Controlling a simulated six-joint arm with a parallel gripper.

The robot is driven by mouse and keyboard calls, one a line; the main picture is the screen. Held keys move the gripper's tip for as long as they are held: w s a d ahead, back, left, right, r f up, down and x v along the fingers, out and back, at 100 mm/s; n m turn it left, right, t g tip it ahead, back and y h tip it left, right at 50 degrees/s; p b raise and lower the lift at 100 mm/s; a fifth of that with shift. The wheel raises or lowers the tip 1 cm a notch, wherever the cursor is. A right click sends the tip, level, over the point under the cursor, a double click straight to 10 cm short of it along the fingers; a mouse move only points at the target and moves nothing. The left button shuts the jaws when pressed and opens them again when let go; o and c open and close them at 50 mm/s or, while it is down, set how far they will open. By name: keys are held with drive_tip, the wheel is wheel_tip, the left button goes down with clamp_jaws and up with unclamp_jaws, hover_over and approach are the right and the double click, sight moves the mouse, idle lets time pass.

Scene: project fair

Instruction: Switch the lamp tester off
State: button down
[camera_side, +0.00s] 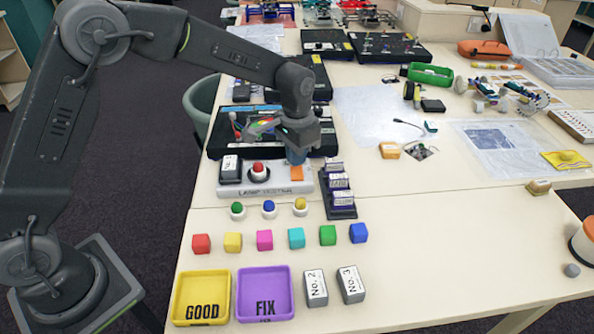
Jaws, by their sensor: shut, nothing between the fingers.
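The lamp tester (274,188) is a pale box with lettering on its front edge. It lies on the table under the end of my arm. A red round button (258,170) stands near the middle of its top. An orange patch (297,174) is at its right end, and a dark block with a white label (230,168) is at its left end. My gripper (297,159) points down, shut and empty, at the orange patch. I cannot tell whether the fingertips touch it. My wrist hides what lies behind, and the switch position is unclear.
A dark rack with purple-and-white parts (338,190) stands close right of the tester. Three coloured buttons (269,209) and a row of cubes (264,240) lie in front. Yellow GOOD (179,299) and purple FIX (242,299) trays are nearer. Dark electronics cases are behind.

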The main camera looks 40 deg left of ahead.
drive_tip(key=shift+f, duration=0.9)
idle(0.3)
drive_tip(key=shift+r, duration=3.55)
drive_tip(key=shift+s+r, duration=0.15)
drive_tip(key=shift+r, duration=0.15)
drive_tip(key=s+a+r+n+t, duration=0.1)
drive_tip(key=s+a+r+t, duration=0.3)
drive_tip(key=s, duration=0.6)
drive_tip(key=s+a+r+n, duration=0.1)
drive_tip(key=s+a+r, duration=0.1)
drive_tip(key=s+r, duration=0.6)
drive_tip(key=s+f+n+t, duration=0.1)
drive_tip(key=s+f, duration=0.2)
drive_tip(key=s, duration=0.6)
drive_tip(key=shift+a+f+t, duration=0.25)
drive_tip(key=shift+a+t, duration=0.05)
drive_tip(key=shift+a, duration=0.1)
